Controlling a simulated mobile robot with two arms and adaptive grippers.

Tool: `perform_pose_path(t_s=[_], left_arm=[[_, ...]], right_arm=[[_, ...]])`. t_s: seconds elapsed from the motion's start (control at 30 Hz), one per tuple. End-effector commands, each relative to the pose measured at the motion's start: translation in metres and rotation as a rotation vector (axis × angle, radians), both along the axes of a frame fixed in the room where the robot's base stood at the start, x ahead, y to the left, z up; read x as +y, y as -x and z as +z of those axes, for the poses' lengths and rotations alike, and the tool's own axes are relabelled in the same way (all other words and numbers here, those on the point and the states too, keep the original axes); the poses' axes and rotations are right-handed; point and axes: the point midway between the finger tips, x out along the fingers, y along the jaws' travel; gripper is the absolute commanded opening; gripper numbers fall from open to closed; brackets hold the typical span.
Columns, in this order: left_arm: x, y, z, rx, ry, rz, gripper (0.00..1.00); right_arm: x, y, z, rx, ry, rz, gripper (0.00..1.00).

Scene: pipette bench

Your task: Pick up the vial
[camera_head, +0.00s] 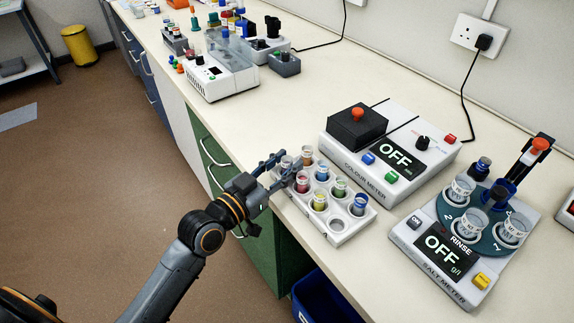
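A white vial rack (353,229) stands at the bench's front edge and holds several small vials with coloured contents. Among them are a red vial (302,183), a blue one (322,174), a green one (340,188), a yellow one (319,202) and a dark blue one (359,204). My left gripper (289,162) reaches over the rack's far left end. Its two fingers are spread apart, with a vial (286,163) showing between their tips. The fingers partly hide this vial, and I cannot tell whether they touch it. My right gripper is out of view.
The colour meter (343,158) stands just behind the rack. The salt meter (408,236) with its cup carousel stands to the right. More instruments (222,80) are at the far end. The bench is clear between them and the rack. A blue bin (318,297) is below the front edge.

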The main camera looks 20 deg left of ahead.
Motion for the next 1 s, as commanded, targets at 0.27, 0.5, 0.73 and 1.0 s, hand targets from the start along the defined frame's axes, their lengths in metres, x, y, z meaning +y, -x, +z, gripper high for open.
perform_pose_path(t_s=[0.27, 0.5, 0.73, 1.0], left_arm=[[-0.004, -0.008, 0.0, 0.0, -0.001, 0.0, 0.34], [-0.003, -0.007, 0.0, 0.0, -0.001, 0.001, 0.0], [-0.003, -0.007, 0.0, 0.0, -0.001, 0.001, 0.0], [-0.004, -0.008, 0.013, -0.004, -0.001, 0.0, 0.0]], right_arm=[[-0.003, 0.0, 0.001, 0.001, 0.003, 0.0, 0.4], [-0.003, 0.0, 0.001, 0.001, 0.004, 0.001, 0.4], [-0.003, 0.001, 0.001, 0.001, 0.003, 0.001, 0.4], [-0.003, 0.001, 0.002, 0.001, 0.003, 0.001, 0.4]])
